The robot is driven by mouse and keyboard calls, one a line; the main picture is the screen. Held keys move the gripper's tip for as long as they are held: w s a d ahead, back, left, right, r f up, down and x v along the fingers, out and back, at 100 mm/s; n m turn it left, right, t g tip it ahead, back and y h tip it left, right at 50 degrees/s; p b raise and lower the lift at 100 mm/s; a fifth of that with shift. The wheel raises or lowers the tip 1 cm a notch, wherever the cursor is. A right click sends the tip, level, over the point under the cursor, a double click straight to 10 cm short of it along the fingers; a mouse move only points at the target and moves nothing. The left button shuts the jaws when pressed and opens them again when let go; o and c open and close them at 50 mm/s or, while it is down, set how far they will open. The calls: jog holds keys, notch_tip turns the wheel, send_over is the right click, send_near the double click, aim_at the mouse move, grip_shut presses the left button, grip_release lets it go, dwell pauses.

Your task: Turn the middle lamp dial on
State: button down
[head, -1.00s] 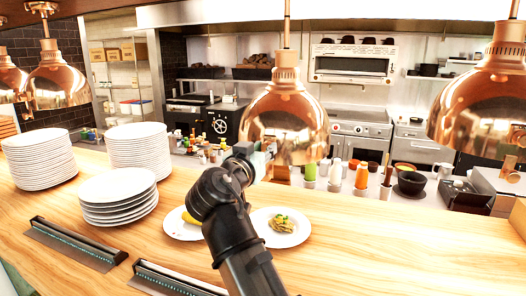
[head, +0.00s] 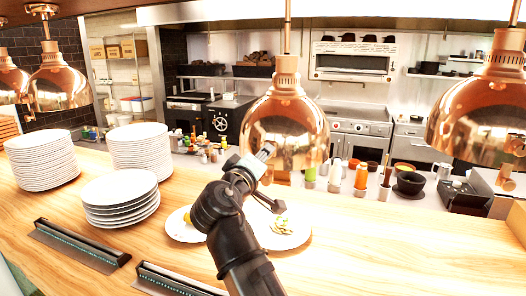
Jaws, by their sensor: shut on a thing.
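The middle copper heat lamp (head: 290,112) hangs over the wooden counter. My gripper (head: 267,151) is at the lower left front of its shade, at the lamp's rim. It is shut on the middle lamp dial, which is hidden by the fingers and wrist. I cannot see which way the dial points. My arm comes up from the bottom centre, in front of two plates.
Another copper lamp (head: 482,120) hangs at right, and more hang at left (head: 60,85). Plate stacks (head: 120,203) stand on the counter (head: 370,245) at left. A plate of food (head: 300,238) lies below the lamp. Bottles (head: 361,176) and bowls stand behind.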

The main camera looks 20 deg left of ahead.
jog(key=n+p, duration=0.2)
jog(key=n, duration=0.2)
jog(key=shift+n+p, duration=0.4)
dwell(0.4)
jog(key=c, duration=0.9)
grip_release()
jog(key=shift+s+f, duration=0.1)
jog(key=s, duration=1.1)
jog(key=shift+s+a+f, duration=0.15)
jog(key=shift+s+a, duration=0.15)
jog(key=shift+s, duration=0.05)
